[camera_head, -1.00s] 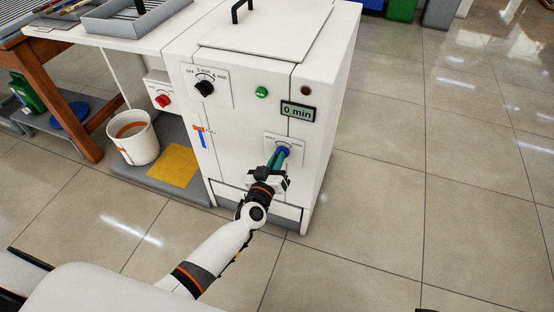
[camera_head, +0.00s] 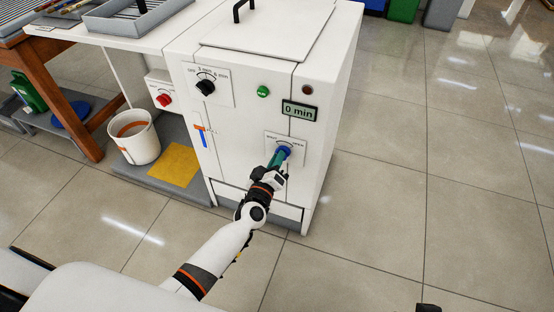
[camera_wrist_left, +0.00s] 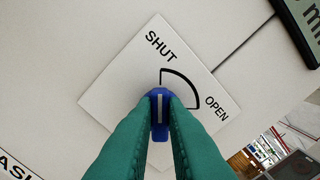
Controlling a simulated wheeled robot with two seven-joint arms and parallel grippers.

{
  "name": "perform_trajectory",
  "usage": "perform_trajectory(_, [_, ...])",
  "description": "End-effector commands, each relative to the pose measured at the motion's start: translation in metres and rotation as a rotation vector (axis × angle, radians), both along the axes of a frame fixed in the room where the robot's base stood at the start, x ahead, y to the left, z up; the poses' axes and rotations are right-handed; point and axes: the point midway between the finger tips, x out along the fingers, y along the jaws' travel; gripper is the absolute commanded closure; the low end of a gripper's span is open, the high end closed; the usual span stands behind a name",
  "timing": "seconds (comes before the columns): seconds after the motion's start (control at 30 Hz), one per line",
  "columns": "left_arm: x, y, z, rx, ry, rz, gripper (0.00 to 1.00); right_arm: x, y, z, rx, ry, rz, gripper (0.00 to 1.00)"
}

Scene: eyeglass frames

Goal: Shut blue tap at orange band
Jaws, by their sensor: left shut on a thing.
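The blue tap (camera_head: 284,152) is on the front of the white cabinet, on a plate marked SHUT and OPEN. My left gripper (camera_head: 280,157) is shut on it, with green fingers on both sides. In the left wrist view, the tap (camera_wrist_left: 159,112) is between the fingertips, and its white mark points up toward the SHUT end of the arc. The gauge (camera_head: 201,137) left of the tap has an orange band (camera_head: 199,128) near its top and a blue column below, its top close to the band.
A display (camera_head: 299,111) reading 0 min is above the tap. A black knob (camera_head: 205,87), a green button (camera_head: 263,91) and a red knob (camera_head: 164,100) are on the front faces. A white bucket (camera_head: 147,147) stands at left. The floor at right is clear.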

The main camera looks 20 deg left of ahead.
Motion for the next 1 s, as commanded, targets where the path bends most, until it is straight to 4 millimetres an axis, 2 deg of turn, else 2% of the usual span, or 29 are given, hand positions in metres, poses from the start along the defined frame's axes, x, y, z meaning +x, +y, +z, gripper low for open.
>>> perform_trajectory(0.17, [-0.001, 0.0, -0.001, 0.0, 0.003, -0.001, 1.0, 0.0, 0.0, 0.0, 0.001, 0.0, 0.0, 0.64])
perform_trajectory(0.2, [-0.001, 0.0, -0.001, 0.0, 0.003, -0.001, 0.85, 0.0, 0.0, 0.0, 0.001, 0.0, 0.0, 0.64])
perform_trajectory(0.3, [-0.001, 0.0, -0.001, 0.0, 0.002, -0.001, 0.69, 0.0, 0.0, 0.0, 0.001, 0.001, 0.0, 0.64])
perform_trajectory(0.33, [0.0, 0.0, -0.001, 0.001, 0.002, -0.001, 0.66, 0.0, 0.0, 0.0, 0.001, 0.001, 0.0, 0.64])
perform_trajectory(0.67, [-0.004, 0.0, 0.0, 0.002, 0.002, -0.001, 0.66, -0.001, 0.0, 0.0, 0.0, 0.007, 0.0, 0.64])
perform_trajectory(0.73, [-0.011, 0.0, 0.0, 0.002, 0.003, -0.001, 0.66, -0.004, 0.0, 0.002, -0.002, 0.021, -0.001, 0.64])
perform_trajectory(0.83, [-0.028, 0.001, 0.001, 0.003, 0.004, -0.001, 0.66, -0.018, -0.003, 0.002, -0.012, 0.088, -0.008, 0.64])
perform_trajectory(1.0, [-0.066, 0.002, 0.0, 0.002, 0.006, -0.002, 0.66, -0.016, -0.003, 0.01, -0.012, 0.081, -0.007, 0.64])
